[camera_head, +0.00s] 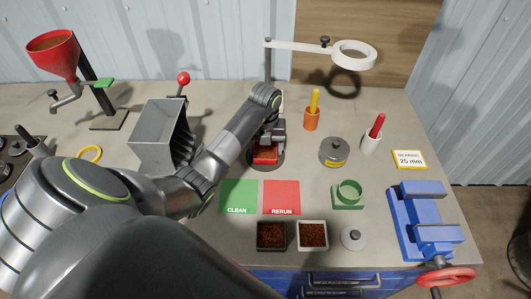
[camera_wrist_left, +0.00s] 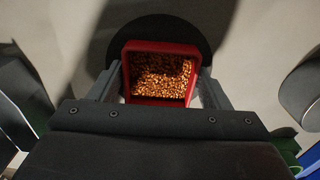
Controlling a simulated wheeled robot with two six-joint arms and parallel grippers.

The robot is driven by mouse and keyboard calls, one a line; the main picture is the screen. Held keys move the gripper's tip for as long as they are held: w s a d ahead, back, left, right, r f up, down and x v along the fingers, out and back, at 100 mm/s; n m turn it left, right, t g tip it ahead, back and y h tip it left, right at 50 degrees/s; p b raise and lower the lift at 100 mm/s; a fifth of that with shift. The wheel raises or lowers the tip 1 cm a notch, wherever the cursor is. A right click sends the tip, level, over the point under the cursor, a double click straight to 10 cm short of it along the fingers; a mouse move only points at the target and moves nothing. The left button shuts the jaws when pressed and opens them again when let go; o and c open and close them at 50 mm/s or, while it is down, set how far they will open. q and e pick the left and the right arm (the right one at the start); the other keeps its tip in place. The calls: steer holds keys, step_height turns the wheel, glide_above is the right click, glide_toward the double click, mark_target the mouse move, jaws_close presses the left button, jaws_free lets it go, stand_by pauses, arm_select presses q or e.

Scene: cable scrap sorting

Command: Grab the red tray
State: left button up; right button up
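In the left wrist view the tray (camera_wrist_left: 160,52) is full of copper-coloured granules. My left gripper (camera_wrist_left: 160,75) has one finger on each side of the tray, with the fingertips very close to its side walls or touching them. Whether they press on it I cannot tell. My right gripper is not in view.
Green CLEAN (camera_head: 238,193) and red RERUN (camera_head: 281,193) mats lie in front. A grey metal hopper (camera_head: 160,138) stands left of the arm; a blue vise (camera_head: 408,226) is at right.

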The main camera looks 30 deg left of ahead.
arm_select(q)
steer(key=c, duration=0.7)
steer(key=shift+r, duration=0.1)
steer(key=shift+c, duration=0.2)
